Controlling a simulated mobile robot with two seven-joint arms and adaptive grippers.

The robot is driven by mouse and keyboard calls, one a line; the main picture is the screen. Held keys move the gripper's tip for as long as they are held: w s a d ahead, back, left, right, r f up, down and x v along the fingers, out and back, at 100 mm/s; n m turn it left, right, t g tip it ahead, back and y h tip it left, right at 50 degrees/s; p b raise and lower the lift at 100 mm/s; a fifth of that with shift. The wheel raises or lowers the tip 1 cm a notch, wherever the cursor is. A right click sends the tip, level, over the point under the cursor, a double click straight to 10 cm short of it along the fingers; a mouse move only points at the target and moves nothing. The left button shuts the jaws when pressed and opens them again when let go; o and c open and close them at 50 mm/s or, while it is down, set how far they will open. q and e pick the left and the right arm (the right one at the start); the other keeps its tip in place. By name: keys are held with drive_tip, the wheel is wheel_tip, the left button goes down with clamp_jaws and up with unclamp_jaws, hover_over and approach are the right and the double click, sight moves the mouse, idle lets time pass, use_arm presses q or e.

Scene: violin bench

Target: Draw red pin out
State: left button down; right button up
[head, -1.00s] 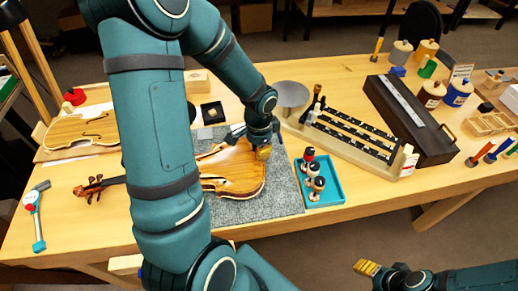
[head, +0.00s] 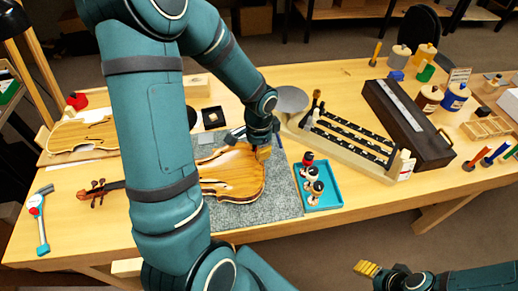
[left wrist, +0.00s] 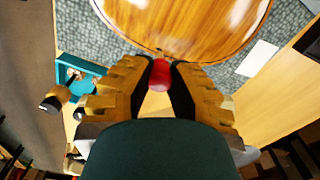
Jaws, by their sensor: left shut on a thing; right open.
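The violin (head: 238,172) lies on a grey mat (head: 262,211), partly hidden behind my left arm. Its rounded lower edge also shows in the left wrist view (left wrist: 185,22). My left gripper (head: 263,153) is at the violin's right end in the head view. In the left wrist view the gripper's fingers (left wrist: 160,70) are shut on the red pin (left wrist: 160,76), close to the violin's edge. I cannot tell how much of the pin is inside the violin. The pin is hidden in the head view. My right gripper (head: 367,268) is open and empty, in front of the bench.
A hammer-like tool (head: 40,220) lies at far left. The bench front at right is bare.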

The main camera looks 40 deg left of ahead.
use_arm(q)
drive_tip(key=shift+r+p, duration=2.65)
drive_tip(key=shift+r, duration=0.8)
drive_tip(key=shift+f, duration=0.1)
